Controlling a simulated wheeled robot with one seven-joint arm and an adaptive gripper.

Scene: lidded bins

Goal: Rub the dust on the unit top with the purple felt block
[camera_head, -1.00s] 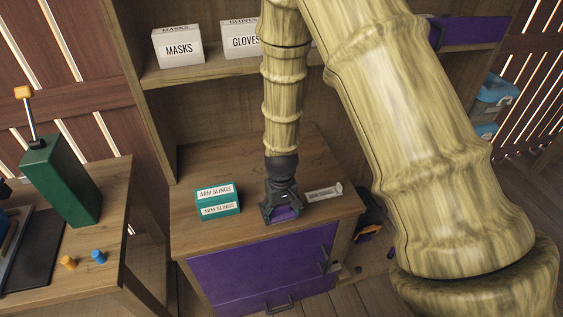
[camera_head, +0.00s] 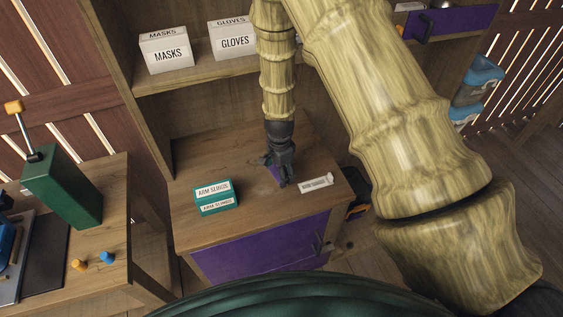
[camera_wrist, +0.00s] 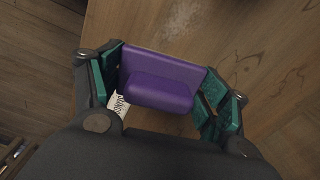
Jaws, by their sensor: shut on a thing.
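My gripper (camera_head: 279,172) is shut on the purple felt block (camera_wrist: 160,80), which sits between the teal-padded fingers in the wrist view. In the head view the block is mostly hidden by the fingers. The gripper points down at the wooden unit top (camera_head: 240,160). A pale patch of dust (camera_wrist: 181,16) lies on the wood just beyond the block in the wrist view. A faint light smear also shows left of the gripper in the head view. I cannot tell whether the block touches the wood.
A teal arm slings box (camera_head: 215,198) stands left of the gripper. Masks (camera_head: 165,50) and gloves (camera_head: 233,38) boxes stand on the shelf behind. A side table (camera_head: 115,225) is at the left.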

